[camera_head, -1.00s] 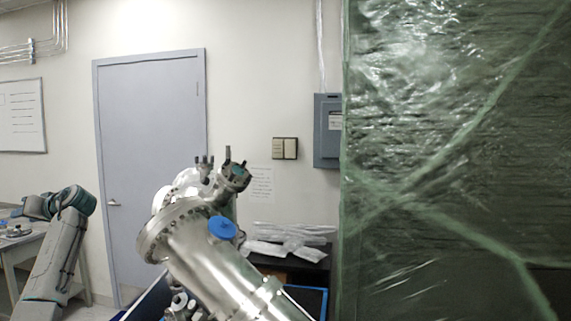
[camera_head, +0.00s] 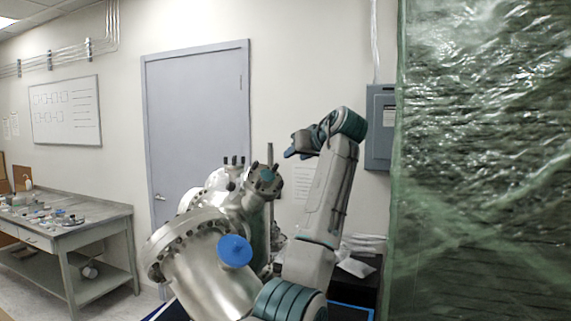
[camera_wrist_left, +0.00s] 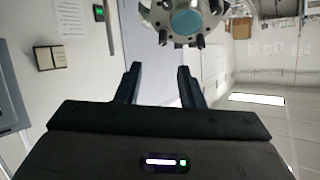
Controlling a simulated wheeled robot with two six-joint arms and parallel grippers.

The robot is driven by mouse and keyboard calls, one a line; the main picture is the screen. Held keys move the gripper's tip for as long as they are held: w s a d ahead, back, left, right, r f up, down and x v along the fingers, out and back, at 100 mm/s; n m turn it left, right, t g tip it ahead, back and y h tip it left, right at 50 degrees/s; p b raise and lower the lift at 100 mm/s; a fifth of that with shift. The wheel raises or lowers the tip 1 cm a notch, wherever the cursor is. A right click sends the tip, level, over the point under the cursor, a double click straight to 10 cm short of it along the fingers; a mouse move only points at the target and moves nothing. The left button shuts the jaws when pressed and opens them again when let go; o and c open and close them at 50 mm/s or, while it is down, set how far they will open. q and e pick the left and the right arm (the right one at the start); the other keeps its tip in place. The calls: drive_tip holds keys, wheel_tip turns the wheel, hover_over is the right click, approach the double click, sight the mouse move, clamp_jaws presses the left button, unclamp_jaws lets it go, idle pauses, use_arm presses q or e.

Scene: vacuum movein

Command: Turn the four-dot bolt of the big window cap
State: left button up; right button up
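The steel vacuum chamber (camera_head: 205,262) stands at the middle bottom of the head view. A capped port with a teal window (camera_head: 266,175) tops its upright tube. In the left wrist view, a round bolted flange with a teal window (camera_wrist_left: 187,20) is at the top edge, partly cut off. Several bolts ring it; I cannot make out any dots. My left gripper (camera_head: 300,150) is right of and above the port in the head view. In the wrist view its fingers (camera_wrist_left: 159,72) are apart and empty, short of the flange. My right gripper is not in view.
A blue round cap (camera_head: 235,250) sits on the chamber's front. A green plastic-wrapped block (camera_head: 485,160) fills the right side. A workbench (camera_head: 75,225) with small parts stands at the left. A grey electrical box (camera_head: 380,127) is on the wall behind my arm.

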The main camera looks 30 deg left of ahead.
sight(277, 165)
use_arm(q)
drive_tip(key=p+x, duration=0.5)
drive_tip(key=x, duration=0.4)
drive_tip(key=shift+a+r, duration=0.1)
drive_tip(key=shift+a, duration=0.2)
drive_tip(key=shift+w+a+f+p, duration=0.2)
drive_tip(key=shift+a+f+p, duration=0.15)
drive_tip(key=shift+p, duration=0.15)
drive_tip(key=shift+s, duration=0.1)
clamp_jaws()
